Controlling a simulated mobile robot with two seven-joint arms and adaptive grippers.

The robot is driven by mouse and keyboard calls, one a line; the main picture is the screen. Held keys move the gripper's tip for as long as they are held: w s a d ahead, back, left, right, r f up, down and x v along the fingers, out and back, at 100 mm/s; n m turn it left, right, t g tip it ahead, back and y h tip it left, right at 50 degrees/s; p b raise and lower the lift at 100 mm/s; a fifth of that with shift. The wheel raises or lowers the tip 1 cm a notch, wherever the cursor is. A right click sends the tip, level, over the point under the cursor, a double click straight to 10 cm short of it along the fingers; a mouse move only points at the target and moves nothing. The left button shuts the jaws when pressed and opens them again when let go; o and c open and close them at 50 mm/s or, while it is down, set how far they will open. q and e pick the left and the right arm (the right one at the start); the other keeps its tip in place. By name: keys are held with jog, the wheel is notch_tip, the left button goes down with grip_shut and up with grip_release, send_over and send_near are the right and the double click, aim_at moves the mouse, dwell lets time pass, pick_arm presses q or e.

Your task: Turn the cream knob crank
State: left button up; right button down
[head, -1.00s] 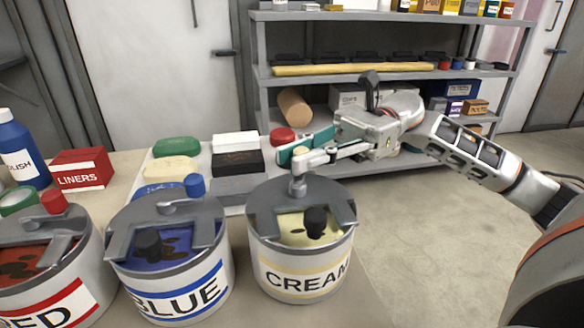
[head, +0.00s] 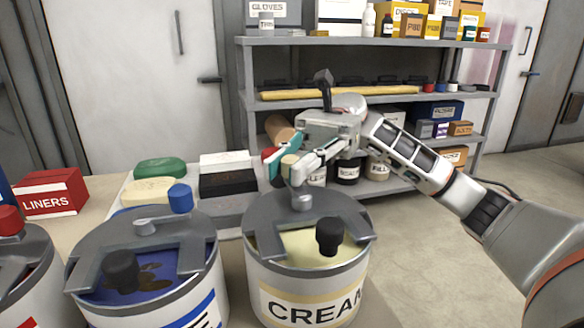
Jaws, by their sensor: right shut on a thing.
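The cream can (head: 300,294) stands at the front centre, with a grey metal bridge (head: 262,225) across its open top and a crank hub (head: 302,201) on the bridge. The cream knob (head: 289,166) of the crank sits just above and behind the hub, between the fingertips of my right gripper (head: 287,164). The gripper reaches in from the right and is shut on the knob, with one teal finger pad showing at its left. The gripper hides most of the crank arm. My left gripper is not in view.
A blue can (head: 150,285) with a blue-knobbed crank (head: 180,198) stands close on the left, and a red-knobbed can (head: 30,265) beyond it. A tray (head: 228,217) with soap-like blocks lies behind. A grey shelf rack (head: 400,95) stands at the back. Floor at right is clear.

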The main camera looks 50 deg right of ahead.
jog(key=n+g, duration=0.1)
jog(key=a+n+g+h, duration=0.1)
jog(key=g, duration=0.1)
jog(key=n+g+h, duration=0.1)
jog(key=shift+w+a+r+g, duration=0.15)
jog(key=shift+w+g, duration=0.1)
jog(key=shift+g, duration=0.15)
jog(key=shift+a+n+g+h, duration=0.3)
jog(key=shift+n+g+h, duration=0.55)
jog(key=shift+g, duration=0.05)
jog(key=shift+a+n+g+h, duration=0.25)
jog(key=shift+n+g+h, duration=0.6)
jog(key=shift+g, duration=0.05)
jog(key=shift+n+g+h, duration=0.3)
jog(key=shift+h, duration=0.1)
jog(key=c, duration=1.9)
grip_release()
notch_tip(320, 180, up, 10)
jog(key=shift+f, duration=0.15)
